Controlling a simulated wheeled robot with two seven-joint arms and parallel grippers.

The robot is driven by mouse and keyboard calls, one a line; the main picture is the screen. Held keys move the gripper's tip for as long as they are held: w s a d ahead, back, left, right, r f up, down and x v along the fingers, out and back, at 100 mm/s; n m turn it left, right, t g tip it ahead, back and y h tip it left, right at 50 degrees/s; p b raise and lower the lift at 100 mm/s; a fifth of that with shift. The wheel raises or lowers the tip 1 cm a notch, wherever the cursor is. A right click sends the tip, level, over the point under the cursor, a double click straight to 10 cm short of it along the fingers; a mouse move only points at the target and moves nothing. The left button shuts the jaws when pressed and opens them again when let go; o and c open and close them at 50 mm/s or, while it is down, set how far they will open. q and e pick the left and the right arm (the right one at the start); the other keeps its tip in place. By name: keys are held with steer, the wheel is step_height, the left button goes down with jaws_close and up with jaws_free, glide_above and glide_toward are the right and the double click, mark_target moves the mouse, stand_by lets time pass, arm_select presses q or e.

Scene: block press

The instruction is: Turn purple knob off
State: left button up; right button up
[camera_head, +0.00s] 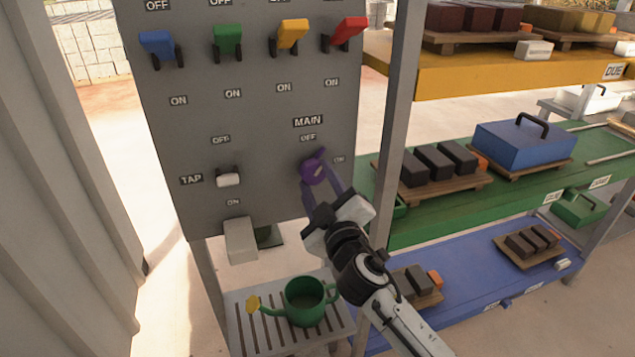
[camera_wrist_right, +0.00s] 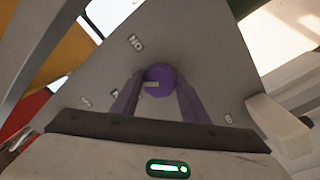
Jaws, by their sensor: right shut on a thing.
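The purple knob (camera_head: 314,171) sits on the grey control panel (camera_head: 265,135), below the MAIN label with OFF above it and ON to its right. A light mark on the knob slants up and to the right, between those two labels. My right gripper (camera_head: 321,183) has its purple fingers on either side of the knob and is shut on it. The knob also shows between the fingers in the right wrist view (camera_wrist_right: 160,80). My left gripper is in neither view.
Blue (camera_head: 158,44), green (camera_head: 228,39), yellow (camera_head: 290,36) and red (camera_head: 346,33) levers line the panel's top. A white TAP lever (camera_head: 228,179) is left of the knob. A green watering can (camera_head: 305,301) stands on a slatted stand below. Loaded shelves are at right.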

steer(key=n, duration=0.3)
steer(key=shift+d+r+n, duration=0.1)
steer(key=shift+n, duration=0.3)
steer(key=shift+n+y+p, duration=0.3)
steer(key=shift+n+p, duration=0.25)
steer(key=shift+n, duration=1.45)
steer(key=o, duration=1.1)
steer(key=shift+c, duration=0.2)
steer(key=v, duration=1)
steer(key=shift+d, duration=0.1)
